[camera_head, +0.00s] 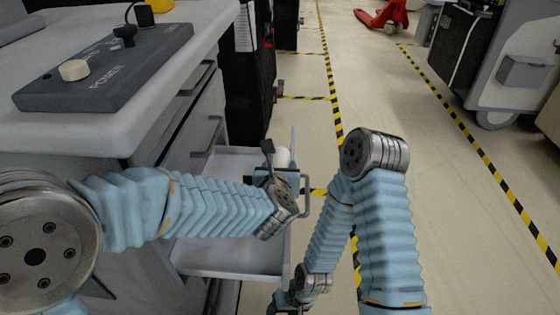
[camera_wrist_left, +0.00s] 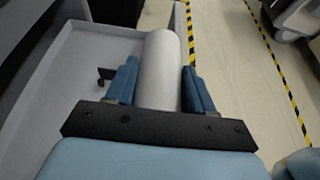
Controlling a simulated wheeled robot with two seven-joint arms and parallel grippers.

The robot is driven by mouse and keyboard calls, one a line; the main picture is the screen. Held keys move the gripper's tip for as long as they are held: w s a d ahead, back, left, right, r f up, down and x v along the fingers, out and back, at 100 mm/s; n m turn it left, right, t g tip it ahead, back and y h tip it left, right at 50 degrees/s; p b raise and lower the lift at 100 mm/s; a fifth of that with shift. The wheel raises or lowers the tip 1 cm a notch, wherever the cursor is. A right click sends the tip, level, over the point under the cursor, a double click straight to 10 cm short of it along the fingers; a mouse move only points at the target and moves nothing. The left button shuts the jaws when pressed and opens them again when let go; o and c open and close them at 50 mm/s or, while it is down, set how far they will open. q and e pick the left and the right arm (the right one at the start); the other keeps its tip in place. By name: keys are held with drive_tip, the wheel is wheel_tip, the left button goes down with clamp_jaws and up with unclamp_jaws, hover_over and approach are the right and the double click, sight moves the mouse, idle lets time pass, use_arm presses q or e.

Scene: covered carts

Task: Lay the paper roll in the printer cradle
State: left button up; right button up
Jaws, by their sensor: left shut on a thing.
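The white paper roll (camera_wrist_left: 160,72) is held between the two blue fingers of my left gripper (camera_wrist_left: 160,88) in the left wrist view. In the head view only a small pale part of the roll (camera_head: 283,157) shows beyond my left gripper (camera_head: 284,174), which is over the open drawer. A small dark piece (camera_wrist_left: 104,75) shows beside the left finger, within the drawer's outline; I cannot tell what it is. I cannot make out the printer cradle in either view. My right gripper (camera_head: 284,304) is at the bottom edge of the head view, mostly cut off and unclear.
A pale open drawer (camera_head: 218,258) extends from the grey cabinet. On the cabinet top lies a dark control panel (camera_head: 105,70) marked POWER, with a knob and stick. A black case (camera_head: 246,85) stands behind. Clear floor with striped tape lies right; a cart (camera_head: 510,65) stands farther off.

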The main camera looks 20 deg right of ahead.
use_arm(q)
drive_tip(key=shift+w+a+f+b, duration=0.55)
drive_tip(key=shift+a+f, duration=0.3)
drive_tip(key=shift+a, duration=0.4)
drive_tip(key=shift+w+a+f+b, duration=0.55)
drive_tip(key=shift+a+f, duration=0.25)
drive_tip(key=shift+a, duration=0.4)
drive_tip(key=shift+w+a+f+b, duration=0.55)
drive_tip(key=shift+a+f, duration=0.3)
drive_tip(key=shift+a, duration=0.4)
use_arm(e)
drive_tip(key=shift+w+d+f, duration=0.1)
drive_tip(key=shift+d+f, duration=0.05)
drive_tip(key=shift+f, duration=0.7)
drive_tip(key=shift+w+d+f, duration=0.1)
drive_tip(key=shift+d+f, duration=0.05)
drive_tip(key=shift+f, duration=0.65)
use_arm(q)
drive_tip(key=shift+s, duration=0.1)
